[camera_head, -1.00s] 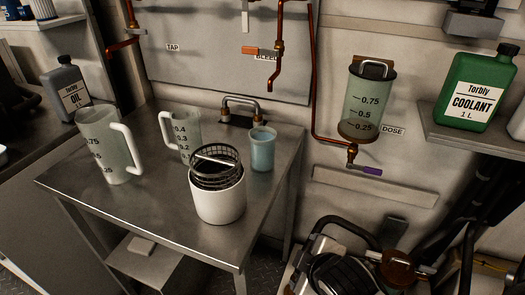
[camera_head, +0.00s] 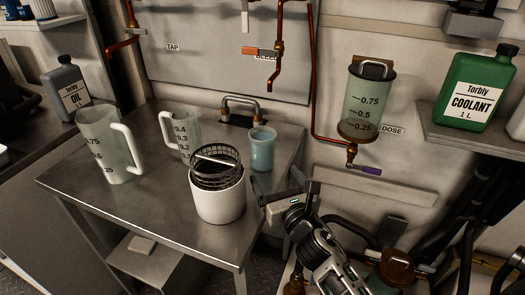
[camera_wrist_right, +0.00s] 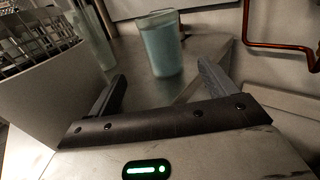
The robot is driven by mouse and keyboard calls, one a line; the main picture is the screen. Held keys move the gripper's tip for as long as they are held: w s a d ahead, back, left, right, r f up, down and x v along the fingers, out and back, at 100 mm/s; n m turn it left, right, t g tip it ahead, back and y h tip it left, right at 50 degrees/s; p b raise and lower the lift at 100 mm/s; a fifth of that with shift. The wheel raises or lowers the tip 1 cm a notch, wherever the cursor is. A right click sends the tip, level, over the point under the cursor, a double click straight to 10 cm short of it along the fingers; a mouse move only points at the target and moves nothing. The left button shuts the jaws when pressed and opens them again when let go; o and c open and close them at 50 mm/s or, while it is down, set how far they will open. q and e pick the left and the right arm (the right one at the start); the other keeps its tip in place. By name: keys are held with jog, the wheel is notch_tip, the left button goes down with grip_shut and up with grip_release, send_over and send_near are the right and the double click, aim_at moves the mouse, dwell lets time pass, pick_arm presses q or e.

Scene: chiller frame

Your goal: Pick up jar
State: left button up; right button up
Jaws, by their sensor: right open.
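A small light-blue, open-topped jar (camera_head: 262,149) stands upright near the back right edge of the metal table. It also shows in the right wrist view (camera_wrist_right: 162,48), straight ahead between the finger directions. My right gripper (camera_head: 276,177) is at the table's right edge, just in front of the jar. Its two fingers (camera_wrist_right: 162,73) are spread and empty, pointing at the jar, with a gap left before it. My left gripper is not in view.
A white pot (camera_head: 219,203) with a wire basket (camera_head: 214,178) stands left of the jar. Two clear measuring jugs (camera_head: 110,150) (camera_head: 183,130) are farther left. A metal handle (camera_head: 241,103) is behind. A copper pipe (camera_head: 316,80) runs down the wall at right.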

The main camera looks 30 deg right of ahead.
aim_at(265, 158)
jog(key=w, duration=0.5)
jog(key=w+d, duration=0.1)
jog(key=w, duration=0.1)
jog(key=shift+w, duration=0.3)
jog(key=shift+w+d+r+p, duration=0.1)
jog(key=shift+w+d, duration=0.1)
jog(key=shift+w, duration=0.7)
jog(key=shift+w+d+r+p, duration=0.15)
jog(key=shift+w+d, duration=0.1)
jog(key=shift+w, duration=0.65)
jog(key=shift+w+d+f+p, duration=0.1)
jog(key=shift+w+d, duration=0.1)
jog(key=shift+w, duration=0.7)
jog(key=shift+r, duration=0.1)
jog(key=c, duration=1.2)
jog(key=shift+r, duration=0.1)
jog(key=shift+c, duration=0.8)
